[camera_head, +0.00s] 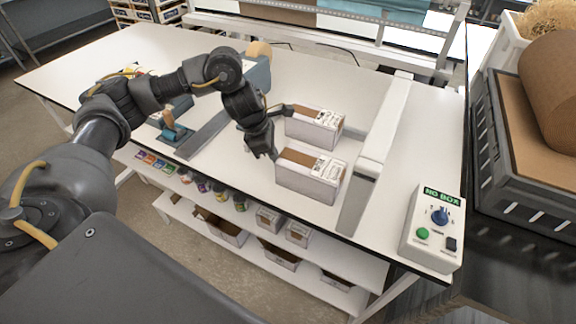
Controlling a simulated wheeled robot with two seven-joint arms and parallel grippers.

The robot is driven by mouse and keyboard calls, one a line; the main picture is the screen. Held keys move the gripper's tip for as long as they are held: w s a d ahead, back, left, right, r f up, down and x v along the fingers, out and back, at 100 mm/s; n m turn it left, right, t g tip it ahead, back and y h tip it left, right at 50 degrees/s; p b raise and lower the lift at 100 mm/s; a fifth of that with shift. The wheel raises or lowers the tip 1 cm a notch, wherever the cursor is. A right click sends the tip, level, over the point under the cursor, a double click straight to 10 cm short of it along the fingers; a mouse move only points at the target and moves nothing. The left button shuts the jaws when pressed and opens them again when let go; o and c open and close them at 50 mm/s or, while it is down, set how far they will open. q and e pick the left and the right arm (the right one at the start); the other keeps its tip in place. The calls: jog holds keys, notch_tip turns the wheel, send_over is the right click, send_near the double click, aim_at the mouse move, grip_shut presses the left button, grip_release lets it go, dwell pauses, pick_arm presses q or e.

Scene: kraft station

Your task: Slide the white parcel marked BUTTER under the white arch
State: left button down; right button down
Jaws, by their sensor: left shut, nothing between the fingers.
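Two white parcels with brown tape stand on the white table. The far parcel (311,131) and the near parcel (306,183) both have print on top that is too small to read, so I cannot tell which is marked BUTTER. The white arch (384,125) stands to their right, its long beam running from front to back. Both parcels are left of it and apart from it. My left gripper (268,154) is shut and empty, pointing down just left of the near parcel. I cannot tell whether it touches the parcel. My right gripper is not in view.
A grey box labelled NO BOX (434,228) with a blue knob and green button stands at the table's right front corner. A tape dispenser (172,128) is at the left. A dark crate (500,150) stands further right.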

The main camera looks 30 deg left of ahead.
aim_at(316, 163)
pick_arm(q)
jog(key=shift+d, duration=0.1)
jog(key=shift+w+d, duration=0.15)
jog(key=shift+d, duration=1.45)
jog(key=shift+w+d, duration=0.2)
jog(key=shift+d, duration=1.2)
jog(key=shift+w+d, duration=0.2)
jog(key=shift+d, duration=1.2)
jog(key=shift+w+d, duration=0.2)
jog(key=shift+d, duration=1.45)
